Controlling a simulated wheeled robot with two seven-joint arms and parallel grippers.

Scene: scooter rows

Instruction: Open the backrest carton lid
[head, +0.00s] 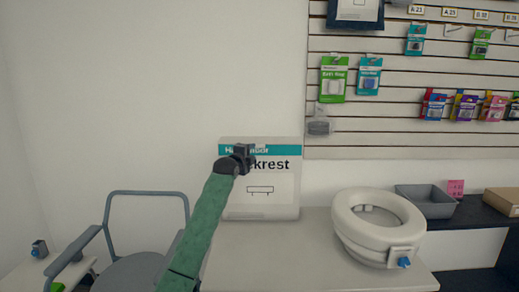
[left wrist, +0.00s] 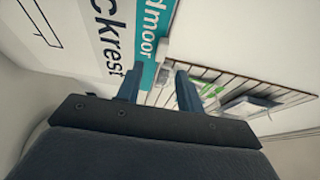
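The white backrest carton (head: 284,188), with a teal band and black lettering, stands upright against the wall at the back of the white table. The left wrist view shows its printed face (left wrist: 85,28) close up and tilted. My left gripper (head: 243,157) is in front of the carton's upper part, over the teal band, and hides some lettering. In the left wrist view its two fingers (left wrist: 160,76) are apart with nothing seen between them. Contact with the carton cannot be told, nor can the lid's edge or whether it is open. My right gripper is out of view.
A white raised toilet seat (head: 378,228) sits right of the carton on the table (head: 265,258). A grey tray (head: 426,200) is beyond it. A grey commode chair (head: 140,232) stands at left. A slatted wall panel (head: 400,95) holds packets. The table front is bare.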

